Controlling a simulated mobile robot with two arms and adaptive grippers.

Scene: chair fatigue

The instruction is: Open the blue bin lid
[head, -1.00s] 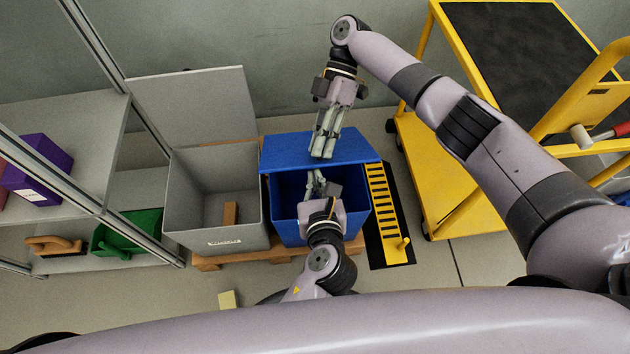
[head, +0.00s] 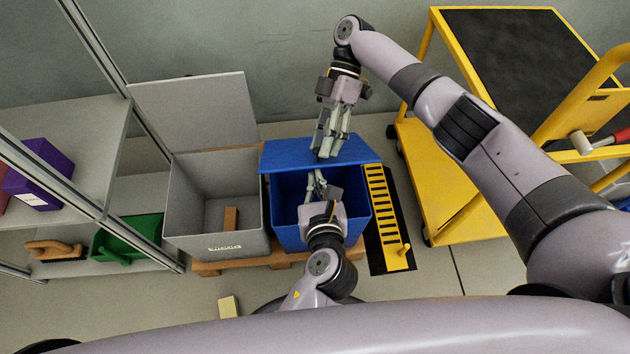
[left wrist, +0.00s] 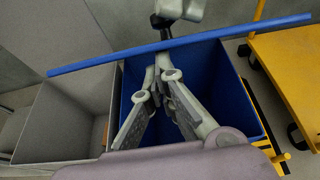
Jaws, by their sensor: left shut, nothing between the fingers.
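The blue bin (head: 288,215) stands on a low wooden pallet, with its front opening uncovered. Its blue lid (head: 285,153) is partly raised, sloping over the back of the bin. In the left wrist view the lid (left wrist: 100,64) shows nearly edge-on as a blue bar above the bin (left wrist: 225,85). My left gripper (head: 316,178) is shut and empty over the bin's opening, its tips at the lid's front edge; the tips show in the left wrist view (left wrist: 161,66). My right gripper (head: 327,154) points down over the lid's top; its finger gap is unclear.
An open grey bin (head: 185,215) with a brown block (head: 231,218) inside stands left of the blue bin. A yellow slotted rack (head: 383,210) lies to its right, then a yellow cart (head: 440,190). Shelves (head: 65,140) stand at the far left.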

